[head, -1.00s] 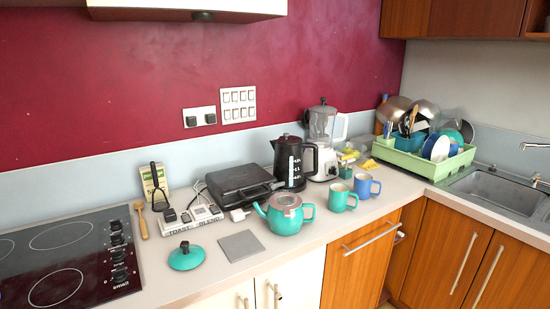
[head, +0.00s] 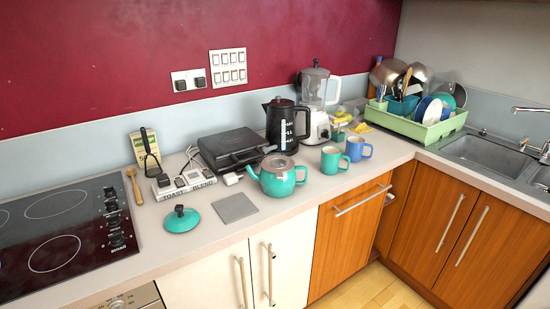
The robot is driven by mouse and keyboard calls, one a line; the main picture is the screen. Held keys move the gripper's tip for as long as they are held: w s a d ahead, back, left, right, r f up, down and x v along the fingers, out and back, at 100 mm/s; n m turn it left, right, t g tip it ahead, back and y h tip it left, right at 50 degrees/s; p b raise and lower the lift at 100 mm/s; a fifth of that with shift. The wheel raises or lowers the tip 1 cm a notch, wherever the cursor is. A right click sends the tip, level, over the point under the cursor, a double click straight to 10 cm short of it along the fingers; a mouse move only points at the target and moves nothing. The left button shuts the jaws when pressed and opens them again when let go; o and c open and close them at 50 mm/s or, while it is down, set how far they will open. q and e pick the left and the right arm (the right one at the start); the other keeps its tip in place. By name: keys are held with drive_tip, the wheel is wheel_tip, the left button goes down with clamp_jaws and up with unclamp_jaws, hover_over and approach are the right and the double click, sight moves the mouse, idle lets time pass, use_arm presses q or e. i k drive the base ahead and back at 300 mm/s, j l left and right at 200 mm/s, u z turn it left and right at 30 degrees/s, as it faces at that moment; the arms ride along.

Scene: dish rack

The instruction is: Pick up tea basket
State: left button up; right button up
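A teal teapot (head: 270,186) stands upright on the worktop near its front edge, its spout to the left and its handle to the right. A greyish round piece, which looks like the tea basket (head: 279,164), sits in the teapot's open top; its lower part is hidden inside. The teal teapot lid (head: 181,221), with a dark knob, lies on the worktop to the left. A grey square mat (head: 235,208) lies flat between lid and teapot. Neither of my grippers is in view.
A teal mug (head: 331,161) and a blue mug (head: 357,150) stand right of the teapot. Behind it are a black grill (head: 232,147) and a black kettle (head: 281,126). A hob (head: 60,225) is left; a green dish rack (head: 418,130) and sink (head: 487,150) are right.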

sight(280, 173)
drive_tip(key=i+l, duration=0.15)
drive_tip(key=l, duration=0.25)
drive_tip(key=i+l, duration=0.15)
drive_tip(key=l, duration=0.2)
drive_tip(key=i+l, duration=0.15)
drive_tip(key=l, duration=0.25)
